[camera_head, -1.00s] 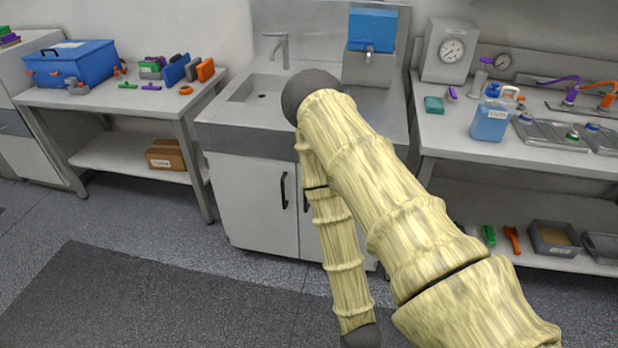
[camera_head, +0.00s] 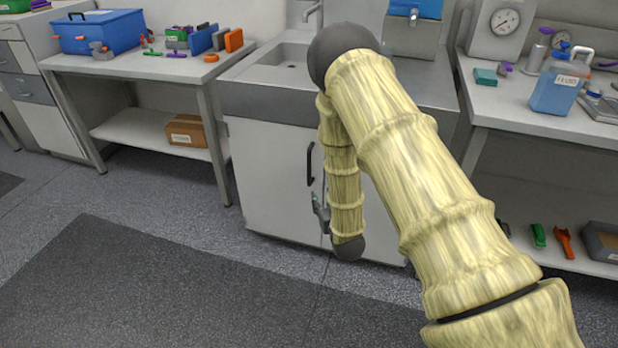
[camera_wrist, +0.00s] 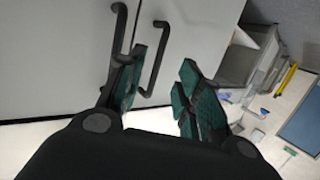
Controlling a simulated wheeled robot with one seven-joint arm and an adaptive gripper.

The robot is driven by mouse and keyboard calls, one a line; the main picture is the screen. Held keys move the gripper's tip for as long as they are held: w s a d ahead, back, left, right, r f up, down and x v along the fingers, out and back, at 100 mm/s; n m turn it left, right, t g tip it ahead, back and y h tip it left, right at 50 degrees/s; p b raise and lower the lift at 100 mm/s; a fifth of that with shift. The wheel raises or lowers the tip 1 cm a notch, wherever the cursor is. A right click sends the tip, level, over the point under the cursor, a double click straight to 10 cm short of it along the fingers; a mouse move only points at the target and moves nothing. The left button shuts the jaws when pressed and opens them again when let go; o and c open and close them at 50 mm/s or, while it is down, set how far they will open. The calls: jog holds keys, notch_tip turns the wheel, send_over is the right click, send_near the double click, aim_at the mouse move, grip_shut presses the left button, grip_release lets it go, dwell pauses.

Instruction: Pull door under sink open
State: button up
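The cabinet under the sink has a light grey left door (camera_head: 268,175) with a vertical black handle (camera_head: 310,163). The right door (camera_head: 378,225) is mostly hidden by my arm. Both doors look shut. In the wrist view two black bar handles show on the panels, one handle (camera_wrist: 119,30) at left and another handle (camera_wrist: 158,50) beside it across the seam. My gripper (camera_wrist: 162,72) is open, its green-padded fingers apart. The right-hand handle lies in view between the fingers; contact cannot be told. The left finger overlaps the left-hand handle's end. In the head view my gripper (camera_head: 320,212) is mostly hidden behind my forearm.
The sink (camera_head: 285,65) is above the doors. A left bench (camera_head: 130,68) holds a blue box (camera_head: 98,32), with a cardboard box (camera_head: 186,131) on its shelf. A right bench (camera_head: 510,108) holds a blue jug (camera_head: 556,88). The floor before the cabinet is clear, with a dark mat (camera_head: 150,285).

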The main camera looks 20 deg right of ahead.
jog(key=t+b, duration=0.2)
send_near(310, 165)
jog(key=shift+y, duration=0.3)
jog(key=w, duration=1)
jog(key=shift+w+d, duration=0.1)
jog(key=shift+w, duration=0.25)
grip_shut()
